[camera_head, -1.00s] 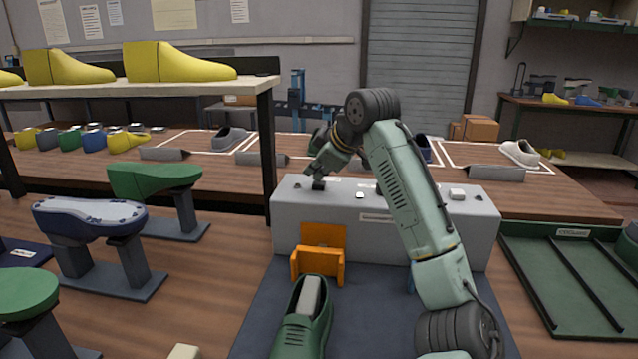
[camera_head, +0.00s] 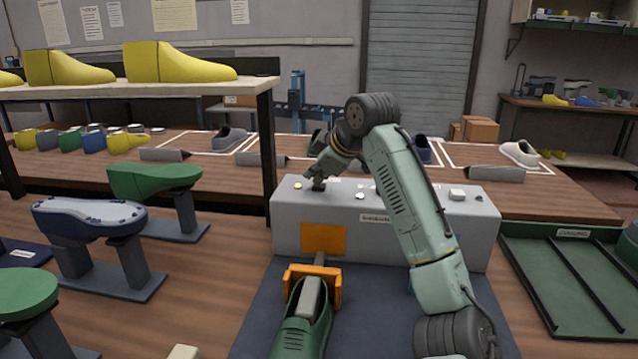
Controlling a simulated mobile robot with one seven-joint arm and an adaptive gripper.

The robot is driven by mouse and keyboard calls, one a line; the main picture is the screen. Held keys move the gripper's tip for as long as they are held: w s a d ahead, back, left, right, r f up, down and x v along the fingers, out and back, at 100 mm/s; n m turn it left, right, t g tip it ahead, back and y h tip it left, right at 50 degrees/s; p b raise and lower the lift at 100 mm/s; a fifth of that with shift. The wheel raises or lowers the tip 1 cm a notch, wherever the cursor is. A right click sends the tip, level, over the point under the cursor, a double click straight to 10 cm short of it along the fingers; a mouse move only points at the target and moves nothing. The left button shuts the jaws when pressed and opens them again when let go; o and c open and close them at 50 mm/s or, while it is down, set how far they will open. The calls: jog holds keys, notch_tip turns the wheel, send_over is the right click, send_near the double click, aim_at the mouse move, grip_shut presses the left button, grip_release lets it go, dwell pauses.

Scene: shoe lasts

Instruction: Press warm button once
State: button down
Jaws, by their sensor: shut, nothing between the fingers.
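A grey console box (camera_head: 340,232) stands on a dark mat, with several small buttons and labels on top. A small pale-yellow button (camera_head: 298,186) shows at its top left, just left of my gripper (camera_head: 318,187). My gripper is shut and empty, pointing down at the console top; its dark tips are at or just above the surface. Whether they touch a button is hidden. I cannot read which one is marked warm.
An orange pusher (camera_head: 330,284) on a rod stands out from an orange plate (camera_head: 323,238) on the console front, at the end of a green shoe (camera_head: 303,325). A green tray (camera_head: 560,290) lies right. Shoe lasts on stands fill the left.

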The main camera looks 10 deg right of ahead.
aim_at(317, 186)
jog(key=shift+r+p, duration=0.9)
notch_tip(317, 186, up, 2)
jog(key=shift+r+p, duration=0.25)
jog(key=shift+p, duration=0.95)
notch_tip(317, 186, up, 2)
jog(key=shift+r+p, duration=0.25)
jog(key=shift+p, duration=0.05)
